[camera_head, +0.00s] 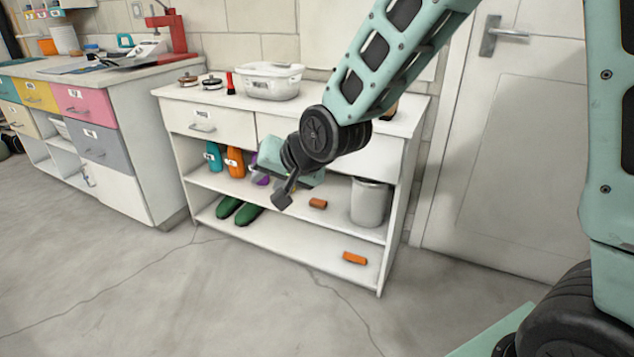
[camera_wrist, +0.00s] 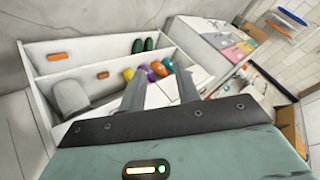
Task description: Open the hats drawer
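A low white shelf unit (camera_head: 165,97) has a white drawer (camera_head: 237,127) at its top left, with a small label and a metal handle. It looks shut. A second white drawer front (camera_head: 375,157) to the right is partly hidden by my arm. The label text is too small to read, so I cannot tell which drawer is for hats. My gripper (camera_head: 271,187) is in front of the unit, right of and below the left drawer's handle. In the wrist view my gripper's two fingers (camera_wrist: 161,88) are apart with nothing between them.
Coloured drawers, including pink (camera_head: 85,106) and grey (camera_head: 100,146), are in a cabinet at left. The shelves hold several bottles (camera_head: 235,161), a grey bin (camera_head: 370,202), green shoes (camera_head: 248,214) and orange pieces (camera_head: 355,258). The front floor is clear.

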